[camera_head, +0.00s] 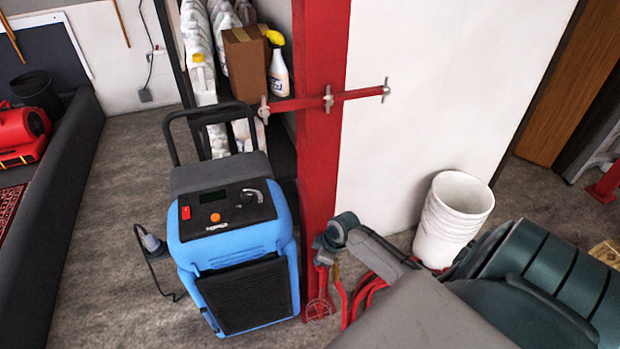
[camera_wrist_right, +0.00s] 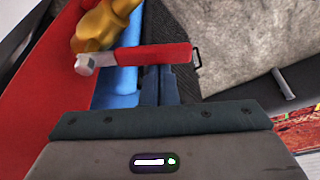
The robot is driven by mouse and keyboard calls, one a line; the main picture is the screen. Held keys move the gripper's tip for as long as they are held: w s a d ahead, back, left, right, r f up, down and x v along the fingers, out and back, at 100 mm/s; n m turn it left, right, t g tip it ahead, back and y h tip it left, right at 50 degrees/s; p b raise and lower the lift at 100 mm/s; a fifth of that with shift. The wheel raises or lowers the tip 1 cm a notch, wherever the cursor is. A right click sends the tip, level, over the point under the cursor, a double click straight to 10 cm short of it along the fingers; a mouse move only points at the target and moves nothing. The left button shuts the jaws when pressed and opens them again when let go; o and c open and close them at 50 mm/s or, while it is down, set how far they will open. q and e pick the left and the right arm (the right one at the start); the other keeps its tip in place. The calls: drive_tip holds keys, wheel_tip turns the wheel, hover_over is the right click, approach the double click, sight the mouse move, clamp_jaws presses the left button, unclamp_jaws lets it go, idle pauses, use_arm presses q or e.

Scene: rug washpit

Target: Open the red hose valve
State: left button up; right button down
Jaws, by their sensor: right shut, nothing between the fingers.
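The red hose valve shows in the right wrist view as a brass body (camera_wrist_right: 105,25) with a red lever (camera_wrist_right: 152,56) fixed by a pale metal bolt. The lever lies across the picture, its free end to the right. My right gripper (camera_wrist_right: 160,85) is shut and empty, its dark fingertips at the lever's lower edge near the middle. I cannot tell whether they touch it. In the head view my right arm reaches the foot of the red post (camera_head: 320,150), with red hose (camera_head: 365,295) hanging there; the valve is mostly hidden. My left gripper is out of view.
A blue wheeled machine (camera_head: 235,240) stands just left of the post. White stacked buckets (camera_head: 455,205) stand to the right. A shelf with bottles and a cardboard box (camera_head: 245,60) is behind. Open floor (camera_head: 115,270) lies at the left, beside a dark low wall (camera_head: 60,210).

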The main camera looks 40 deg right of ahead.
drive_tip(key=shift+s+d+f+n+g+y, duration=0.1)
drive_tip(key=shift+s+d+n+g+y, duration=0.15)
drive_tip(key=shift+n, duration=0.35)
drive_tip(key=shift+s+d+f+n+g+y, duration=0.15)
drive_tip(key=shift+s+n, duration=0.15)
drive_tip(key=shift+n, duration=0.3)
drive_tip(key=shift+s+d+r+n, duration=0.1)
drive_tip(key=shift+s+r+n, duration=0.1)
drive_tip(key=shift+n, duration=0.1)
drive_tip(key=shift+s, duration=0.2)
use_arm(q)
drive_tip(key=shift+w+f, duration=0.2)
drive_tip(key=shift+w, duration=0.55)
use_arm(e)
drive_tip(key=shift+s+d, duration=0.25)
drive_tip(key=shift+d, duration=0.05)
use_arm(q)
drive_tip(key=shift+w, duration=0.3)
use_arm(e)
drive_tip(key=shift+w, duration=0.1)
